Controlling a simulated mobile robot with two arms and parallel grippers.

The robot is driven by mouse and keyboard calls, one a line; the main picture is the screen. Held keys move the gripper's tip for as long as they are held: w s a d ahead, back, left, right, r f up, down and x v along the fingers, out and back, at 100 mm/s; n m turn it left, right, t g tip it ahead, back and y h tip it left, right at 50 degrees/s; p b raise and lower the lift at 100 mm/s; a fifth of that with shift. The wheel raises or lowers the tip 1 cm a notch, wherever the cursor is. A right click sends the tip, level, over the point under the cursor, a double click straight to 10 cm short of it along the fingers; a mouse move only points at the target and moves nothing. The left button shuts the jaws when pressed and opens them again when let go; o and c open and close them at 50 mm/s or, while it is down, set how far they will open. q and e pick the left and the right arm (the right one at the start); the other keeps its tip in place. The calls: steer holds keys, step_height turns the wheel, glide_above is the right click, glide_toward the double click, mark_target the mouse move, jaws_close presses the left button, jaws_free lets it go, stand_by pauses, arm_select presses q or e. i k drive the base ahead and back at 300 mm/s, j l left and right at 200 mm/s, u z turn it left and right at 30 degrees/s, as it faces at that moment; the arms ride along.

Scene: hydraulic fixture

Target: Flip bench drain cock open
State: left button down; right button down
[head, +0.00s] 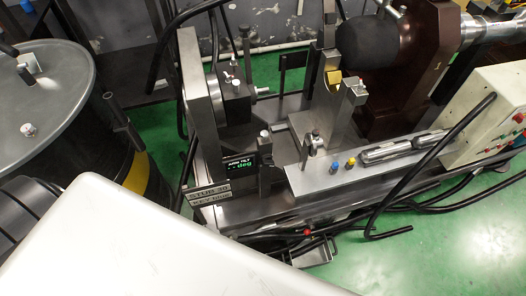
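The hydraulic bench (240,214) stands on the green floor, its long steel bed running from lower left to upper right. A small red-tipped part (307,232), which may be the drain cock's lever, shows low on the bench's front side among black hoses. It is too small to tell which way it is turned. A small metal tray (318,254) sits just below it. I see neither of my grippers in this view.
A dark drum (52,88) with a grey lid stands at left. A control box (490,115) is at right. Green floor at lower right (450,260) is clear.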

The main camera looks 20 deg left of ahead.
mark_target(307, 231)
steer(key=k+j, duration=0.2)
steer(key=j, duration=0.2)
steer(key=k+j, duration=0.2)
steer(key=j, duration=0.2)
steer(key=k+j, duration=0.2)
steer(key=j, duration=0.15)
